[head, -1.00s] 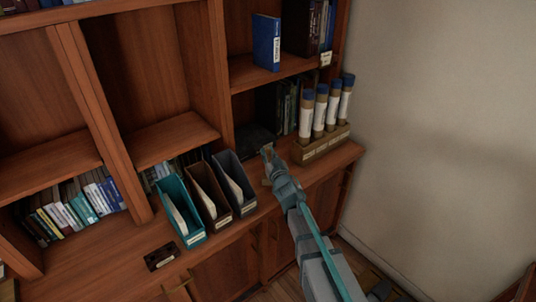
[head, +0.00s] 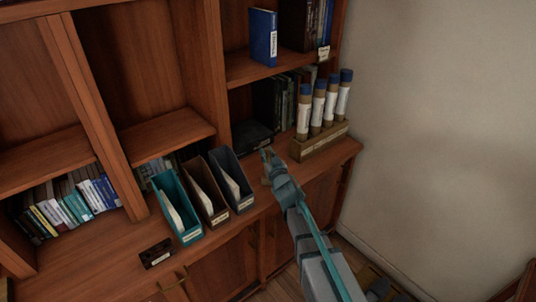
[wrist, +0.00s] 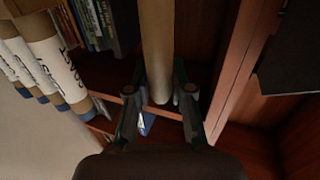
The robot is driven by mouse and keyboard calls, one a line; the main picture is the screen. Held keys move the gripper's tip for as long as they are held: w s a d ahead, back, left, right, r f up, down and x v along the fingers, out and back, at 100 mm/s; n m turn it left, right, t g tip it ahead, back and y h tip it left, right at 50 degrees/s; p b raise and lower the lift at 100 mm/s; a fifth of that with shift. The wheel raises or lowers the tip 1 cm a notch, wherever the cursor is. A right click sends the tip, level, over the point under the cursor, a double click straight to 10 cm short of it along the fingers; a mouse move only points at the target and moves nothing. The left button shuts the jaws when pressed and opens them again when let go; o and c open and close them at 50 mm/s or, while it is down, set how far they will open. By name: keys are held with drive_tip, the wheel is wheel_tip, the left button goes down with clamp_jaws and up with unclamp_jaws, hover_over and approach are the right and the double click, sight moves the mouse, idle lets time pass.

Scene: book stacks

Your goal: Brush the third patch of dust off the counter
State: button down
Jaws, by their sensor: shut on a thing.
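My gripper (head: 267,160) is low over the counter (head: 108,248), between the dark grey magazine file and the rack of tubes. In the wrist view my gripper (wrist: 160,98) is shut on a tan, wooden-looking handle (wrist: 158,45), which I take to be the brush. The handle runs from between the fingers to the top of the picture. The brush's bristles are not clear in either view, and I cannot tell whether they touch the counter. No dust patch can be made out; my gripper and arm cover part of the counter there.
Teal (head: 175,208), brown (head: 205,190) and dark grey (head: 232,182) magazine files stand left of my gripper. A rack (head: 318,143) of blue-capped tubes stands close on the right. A dark box (head: 252,135) sits behind. A small dark block (head: 157,254) lies at front left.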

sight(266, 150)
drive_tip(key=shift+s+a, duration=0.15)
drive_tip(key=shift+s, duration=0.05)
wheel_tip(266, 150, up, 4)
drive_tip(key=p, duration=0.3)
drive_tip(key=shift+s+a, duration=0.1)
wheel_tip(266, 150, up, 4)
drive_tip(key=p, duration=0.4)
